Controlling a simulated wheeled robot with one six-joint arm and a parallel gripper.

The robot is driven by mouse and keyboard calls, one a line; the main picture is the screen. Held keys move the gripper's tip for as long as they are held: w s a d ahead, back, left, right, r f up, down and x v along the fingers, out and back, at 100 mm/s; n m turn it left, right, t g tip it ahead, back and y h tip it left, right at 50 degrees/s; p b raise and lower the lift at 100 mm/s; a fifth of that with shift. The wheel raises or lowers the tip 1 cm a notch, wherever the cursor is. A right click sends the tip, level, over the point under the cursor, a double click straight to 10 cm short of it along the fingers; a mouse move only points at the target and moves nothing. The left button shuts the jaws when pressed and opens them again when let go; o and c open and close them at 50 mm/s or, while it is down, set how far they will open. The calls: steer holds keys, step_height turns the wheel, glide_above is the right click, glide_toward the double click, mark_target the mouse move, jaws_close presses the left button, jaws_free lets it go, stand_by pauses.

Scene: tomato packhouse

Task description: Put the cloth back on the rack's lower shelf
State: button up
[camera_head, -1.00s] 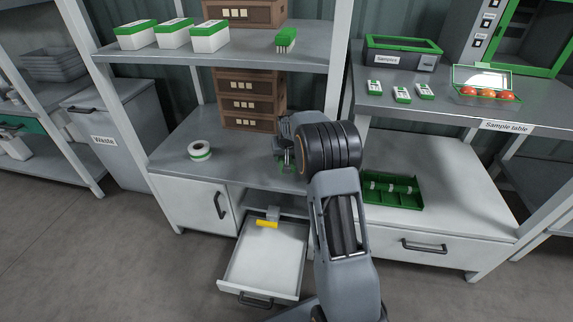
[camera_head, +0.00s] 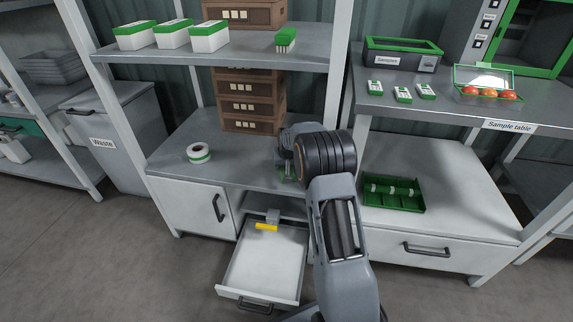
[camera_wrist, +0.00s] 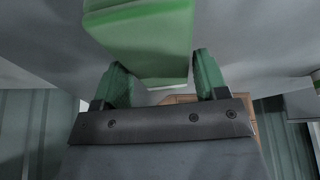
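The green cloth (camera_wrist: 145,30), a folded block with paler edges, fills the upper middle of the wrist view. My gripper (camera_wrist: 163,80) has its two green-padded fingers on either side of the cloth's near end and appears shut on it. In the head view my gripper (camera_head: 289,172) is low over the right part of the rack's lower shelf (camera_head: 235,165), in front of the brown crates. My own arm hides most of the cloth there. I cannot tell whether the cloth touches the shelf.
A tape roll (camera_head: 198,153) stands on the shelf's left part, with bare surface around it. Stacked brown crates (camera_head: 250,105) stand behind. Below, a drawer (camera_head: 262,278) is pulled open with a yellow-handled tool (camera_head: 267,227) inside. A green tray (camera_head: 393,194) is at right.

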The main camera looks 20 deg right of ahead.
steer(key=o, duration=0.3)
steer(key=shift+o, duration=0.2)
steer(key=shift+r, duration=0.3)
steer(key=p+v, duration=0.4)
steer(key=v, duration=0.7)
steer(key=s+a+r+n, duration=0.1)
steer(key=s+a+r, duration=0.25)
steer(key=s, duration=0.25)
steer(key=s+a+r, duration=0.3)
steer(key=s+a, duration=0.1)
steer(key=s, duration=0.3)
steer(key=s+a, duration=0.2)
steer(key=s, duration=0.6)
steer(key=s+a+n+g, duration=0.1)
steer(key=s+a, duration=0.1)
steer(key=s, duration=0.7)
steer(key=shift+a+f+g+y, duration=0.3)
steer(key=shift+a+f+y, duration=0.1)
steer(key=shift+f, duration=0.1)
steer(key=shift+s, duration=0.1)
